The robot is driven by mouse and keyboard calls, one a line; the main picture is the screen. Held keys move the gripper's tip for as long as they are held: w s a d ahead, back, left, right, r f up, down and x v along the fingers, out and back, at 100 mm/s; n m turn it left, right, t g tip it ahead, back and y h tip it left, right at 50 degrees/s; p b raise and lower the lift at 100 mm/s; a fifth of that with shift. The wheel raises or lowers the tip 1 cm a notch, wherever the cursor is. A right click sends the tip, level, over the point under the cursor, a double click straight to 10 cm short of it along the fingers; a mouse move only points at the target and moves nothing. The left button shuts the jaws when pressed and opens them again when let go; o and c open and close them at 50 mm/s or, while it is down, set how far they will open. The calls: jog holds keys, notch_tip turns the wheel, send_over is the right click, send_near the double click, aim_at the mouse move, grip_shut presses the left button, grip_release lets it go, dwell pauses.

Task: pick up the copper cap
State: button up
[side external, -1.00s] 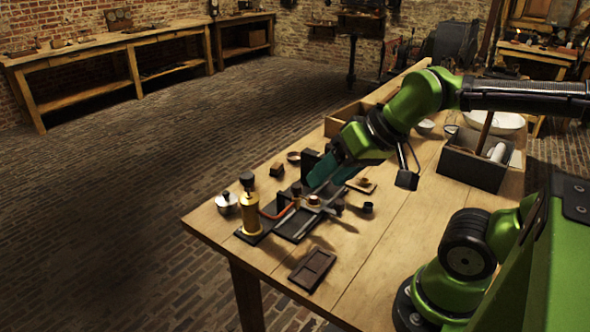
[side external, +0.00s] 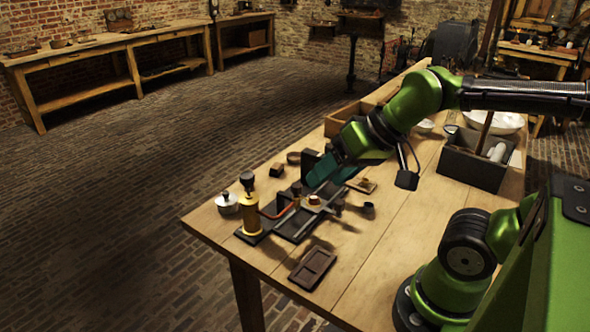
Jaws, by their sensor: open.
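A small copper-coloured piece (side external: 297,200) with a dark top stands among the parts on the bench. It looks like the copper cap, but it is too small to be sure. My gripper (side external: 318,183) has teal fingers and hangs over the bench, just right of and above this piece in the picture. The fingers are open, and I see nothing held between them. They cover part of the bench behind them. Whether they touch anything below is unclear.
A brass cylinder with a black knob (side external: 249,212) and a lidded metal pot (side external: 227,204) stand at the left. A dark tray (side external: 312,268) lies at the front. A grey box (side external: 472,170) stands at the right. Bare bench (side external: 385,225) lies between.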

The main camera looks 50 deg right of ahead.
jog(key=m+g+h, duration=0.2)
jog(key=m+g, duration=0.3)
jog(key=g, duration=0.2)
send_over(312, 202)
jog(key=f, duration=1.6)
jog(key=shift+w+d, duration=0.2)
jog(key=shift+d, duration=0.15)
jog(key=shift+d+f, duration=0.15)
jog(key=shift+f, duration=1.2)
jog(key=shift+d+f, duration=0.15)
jog(key=shift+f, duration=1.2)
jog(key=shift+c, duration=0.2)
